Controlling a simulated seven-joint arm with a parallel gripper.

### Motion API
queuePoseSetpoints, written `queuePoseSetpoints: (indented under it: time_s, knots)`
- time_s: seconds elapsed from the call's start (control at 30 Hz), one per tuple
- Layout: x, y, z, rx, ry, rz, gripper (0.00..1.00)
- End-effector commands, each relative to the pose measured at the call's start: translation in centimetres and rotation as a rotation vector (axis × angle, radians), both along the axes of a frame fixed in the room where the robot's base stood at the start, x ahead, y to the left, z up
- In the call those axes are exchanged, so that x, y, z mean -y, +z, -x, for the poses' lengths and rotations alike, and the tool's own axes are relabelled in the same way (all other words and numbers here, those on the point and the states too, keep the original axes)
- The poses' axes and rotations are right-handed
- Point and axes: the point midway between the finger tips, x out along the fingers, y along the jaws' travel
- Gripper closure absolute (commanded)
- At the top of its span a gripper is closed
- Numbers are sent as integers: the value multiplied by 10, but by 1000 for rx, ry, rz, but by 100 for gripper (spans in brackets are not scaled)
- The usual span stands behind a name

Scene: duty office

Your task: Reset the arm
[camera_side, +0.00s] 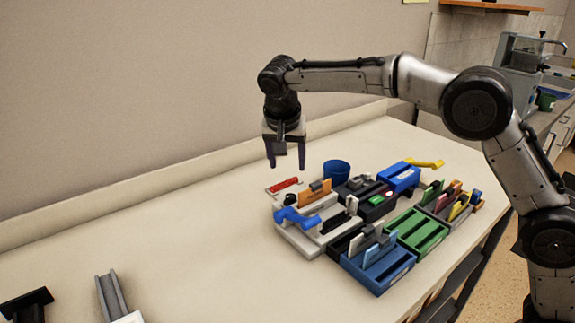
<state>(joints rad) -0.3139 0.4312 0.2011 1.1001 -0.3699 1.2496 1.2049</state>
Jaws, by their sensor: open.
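My gripper (286,164) hangs from the wrist of my grey arm, pointing down above the white table (160,240). Its two dark fingers are apart with nothing between them. It is up and to the left of a group of coloured holders, clear of them. A red item (284,184) on a pale base lies below the fingers, and I see no contact.
A blue cup (336,171), a blue holder (378,268), a green holder (416,233) and several other slotted holders crowd the table's right part. A yellow item (424,163) lies behind them. A grey channel piece (112,297) and a black piece (27,304) are front left. The left middle is clear.

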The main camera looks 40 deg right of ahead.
Motion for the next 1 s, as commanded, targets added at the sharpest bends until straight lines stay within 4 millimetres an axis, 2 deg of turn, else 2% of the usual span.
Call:
queuePoseSetpoints:
  time_s: [0.27, 0.37, 0.47, 0.6, 0.7, 0.87, 1.0]
  knots:
    - [4, 2, 0, 4, -7, -1, 34]
    - [14, 26, 2, 48, -24, -14, 34]
    - [35, 66, 19, 105, -56, -34, 34]
    - [67, 108, 69, 156, -85, -70, 34]
    - [84, 125, 111, 176, -62, -85, 34]
    - [103, 133, 181, 193, 24, -96, 34]
    - [112, 121, 244, 199, 136, -91, 34]
